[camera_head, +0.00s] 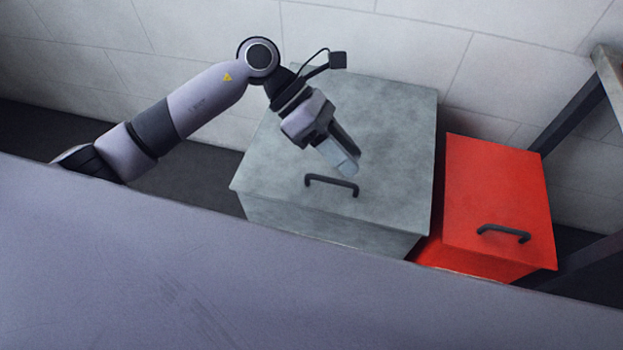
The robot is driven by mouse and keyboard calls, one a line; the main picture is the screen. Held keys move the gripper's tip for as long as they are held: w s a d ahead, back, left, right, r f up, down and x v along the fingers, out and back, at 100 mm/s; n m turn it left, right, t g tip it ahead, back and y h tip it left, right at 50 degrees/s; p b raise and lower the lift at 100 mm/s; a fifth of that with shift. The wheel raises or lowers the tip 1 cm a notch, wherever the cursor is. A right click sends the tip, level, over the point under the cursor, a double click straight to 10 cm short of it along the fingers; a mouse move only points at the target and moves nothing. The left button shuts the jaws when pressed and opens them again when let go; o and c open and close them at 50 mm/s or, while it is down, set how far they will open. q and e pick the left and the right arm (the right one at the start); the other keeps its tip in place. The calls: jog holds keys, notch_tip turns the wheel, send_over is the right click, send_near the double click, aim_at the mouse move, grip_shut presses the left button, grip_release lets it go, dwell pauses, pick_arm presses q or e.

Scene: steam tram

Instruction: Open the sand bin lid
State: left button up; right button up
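A grey box (392,112) with a flat lid stands against the wall, and its lid is shut. A dark bar handle (331,183) sits near the lid's front edge. A smaller red box (497,185) stands to its right, also with a shut lid and a dark handle (503,233). No label shows which is the sand bin. My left gripper (346,165) is over the grey lid, its fingertips just behind and above the handle in the picture. It holds nothing that I can see, and the gap between its fingers is unclear. My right gripper is not in view.
A pale tiled wall (420,38) runs close behind both boxes. A dark slanted frame (575,118) stands at the right, beside the red box. The lower fronts of the boxes are hidden by a large lavender surface across the foreground.

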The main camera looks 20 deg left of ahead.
aim_at(313, 166)
pick_arm(q)
jog(key=w+a+f+m+t+y+b, duration=0.1)
jog(key=w+a+f+m+y+b, duration=0.15)
jog(key=a+y, duration=0.45)
jog(key=shift+h, duration=0.6)
jog(key=f, duration=0.4)
jog(key=d+f, duration=0.1)
jog(key=f, duration=0.1)
jog(key=shift+s+d+f, duration=0.1)
jog(key=shift+s+f, duration=0.05)
jog(key=shift+f, duration=0.1)
jog(key=shift+r, duration=0.1)
grip_shut()
